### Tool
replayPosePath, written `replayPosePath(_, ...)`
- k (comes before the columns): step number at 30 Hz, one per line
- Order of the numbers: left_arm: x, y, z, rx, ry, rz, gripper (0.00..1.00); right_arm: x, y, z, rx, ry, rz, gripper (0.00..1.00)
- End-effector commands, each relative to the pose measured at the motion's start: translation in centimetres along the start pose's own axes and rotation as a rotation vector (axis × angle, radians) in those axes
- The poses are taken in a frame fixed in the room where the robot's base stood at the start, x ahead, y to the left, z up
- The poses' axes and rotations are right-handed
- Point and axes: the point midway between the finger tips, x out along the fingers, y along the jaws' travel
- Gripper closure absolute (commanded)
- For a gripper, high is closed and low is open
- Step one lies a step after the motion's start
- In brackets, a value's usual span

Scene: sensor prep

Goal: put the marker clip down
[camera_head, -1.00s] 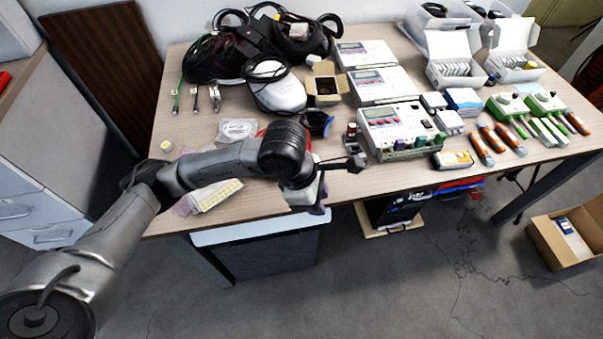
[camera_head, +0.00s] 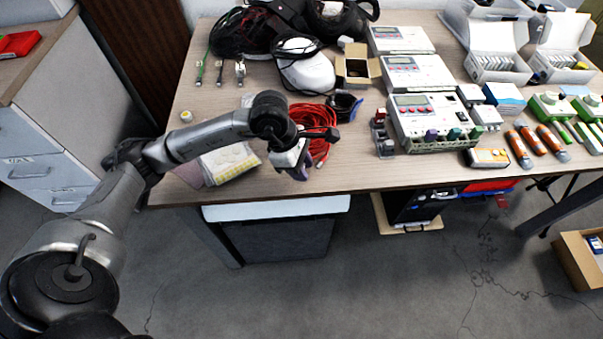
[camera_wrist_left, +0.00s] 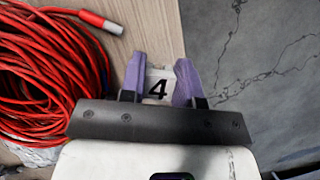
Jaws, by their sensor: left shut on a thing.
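The marker clip (camera_wrist_left: 157,91) is a small white piece with a black "4" on it. In the left wrist view it sits between the two purple fingers of my left gripper (camera_wrist_left: 160,78), which is shut on it. In the head view my left gripper (camera_head: 301,172) hangs at the front edge of the table, just beside the red cable coil; the clip cannot be made out there. In the wrist view bare grey floor lies to the right of the clip and a strip of wood to its left. My right gripper is not in view.
The red cable coil (camera_head: 318,120) lies close to my left gripper. Yellowish sheets (camera_head: 230,160) lie under my left arm. A small stand (camera_head: 382,137) and a white device (camera_head: 425,115) stand to the right. The table (camera_head: 350,178) has bare wood at its front middle.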

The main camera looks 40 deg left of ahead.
Motion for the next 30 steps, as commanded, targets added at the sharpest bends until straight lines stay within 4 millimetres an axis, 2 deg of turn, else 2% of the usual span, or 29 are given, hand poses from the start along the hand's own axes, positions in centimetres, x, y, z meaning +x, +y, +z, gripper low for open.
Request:
replayPosePath(1,1.0,-0.1,-0.4,-0.001,0.000,-0.002,0.95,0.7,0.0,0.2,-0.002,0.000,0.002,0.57)
replayPosePath(5,2.5,0.0,-1.0,-0.002,0.001,-0.001,0.95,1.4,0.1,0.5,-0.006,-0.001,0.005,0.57)
replayPosePath(18,2.9,0.0,-1.2,-0.001,0.001,0.001,0.95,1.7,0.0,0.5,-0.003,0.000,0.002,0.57)
replayPosePath(19,2.8,0.0,-1.1,-0.001,0.000,0.001,0.67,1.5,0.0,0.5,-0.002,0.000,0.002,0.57)
replayPosePath(26,2.8,0.0,-1.1,-0.001,0.001,0.000,0.45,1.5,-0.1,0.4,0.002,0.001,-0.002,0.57)
replayPosePath(30,2.8,0.0,-1.1,-0.001,0.001,0.000,0.45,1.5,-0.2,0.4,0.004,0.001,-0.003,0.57)
